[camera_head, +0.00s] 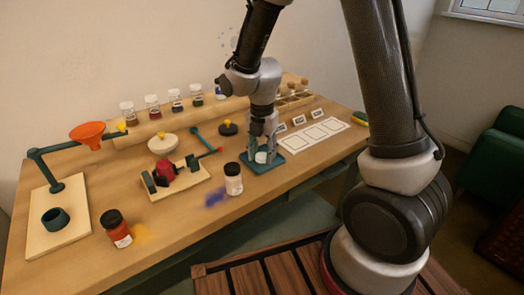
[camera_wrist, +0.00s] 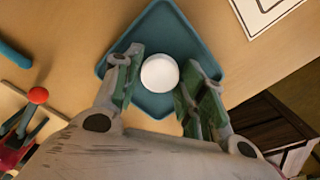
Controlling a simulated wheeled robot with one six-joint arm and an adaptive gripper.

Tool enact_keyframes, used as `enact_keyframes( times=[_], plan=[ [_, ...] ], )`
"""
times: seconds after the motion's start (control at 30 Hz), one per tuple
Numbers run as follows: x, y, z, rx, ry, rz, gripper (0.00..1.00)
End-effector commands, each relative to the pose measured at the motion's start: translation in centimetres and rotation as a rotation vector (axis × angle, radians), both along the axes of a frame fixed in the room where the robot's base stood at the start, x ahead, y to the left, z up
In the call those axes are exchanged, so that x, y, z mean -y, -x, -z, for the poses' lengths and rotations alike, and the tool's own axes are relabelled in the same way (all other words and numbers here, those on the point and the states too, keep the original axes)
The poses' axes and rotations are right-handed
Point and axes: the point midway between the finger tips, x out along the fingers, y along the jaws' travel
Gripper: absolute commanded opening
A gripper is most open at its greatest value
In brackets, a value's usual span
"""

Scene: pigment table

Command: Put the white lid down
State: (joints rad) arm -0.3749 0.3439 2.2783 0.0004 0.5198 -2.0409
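The white lid (camera_head: 261,157) is small and round, low over the teal tray (camera_head: 285,166) or on it. In the wrist view the lid (camera_wrist: 159,74) sits between my two fingertips, over the middle of the tray (camera_wrist: 161,14). My gripper (camera_head: 263,150) points down into the tray. In the wrist view its green finger pads (camera_wrist: 160,76) lie close against both sides of the lid and appear shut on it. I cannot tell whether the lid's underside touches the tray floor.
A white jar (camera_head: 233,180) stands just left of the tray. A white card with frames (camera_head: 318,132) lies to its right.

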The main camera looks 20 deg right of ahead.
Motion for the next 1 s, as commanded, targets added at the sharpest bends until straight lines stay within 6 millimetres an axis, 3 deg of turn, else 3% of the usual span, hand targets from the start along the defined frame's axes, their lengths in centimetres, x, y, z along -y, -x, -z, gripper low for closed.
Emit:
enact_keyframes(
  times=[0.33, 0.47, 0.8, 1.0],
  plan=[
    [0.0, 0.0, -0.1, 0.001, 0.000, 0.000, 0.56],
    [0.0, -0.1, -1.0, 0.004, -0.002, 0.000, 0.56],
    [0.0, -0.1, -8.3, 0.006, -0.002, 0.000, 0.56],
    [0.0, -0.1, -11.7, 0.004, -0.002, 0.000, 0.56]
  ],
)
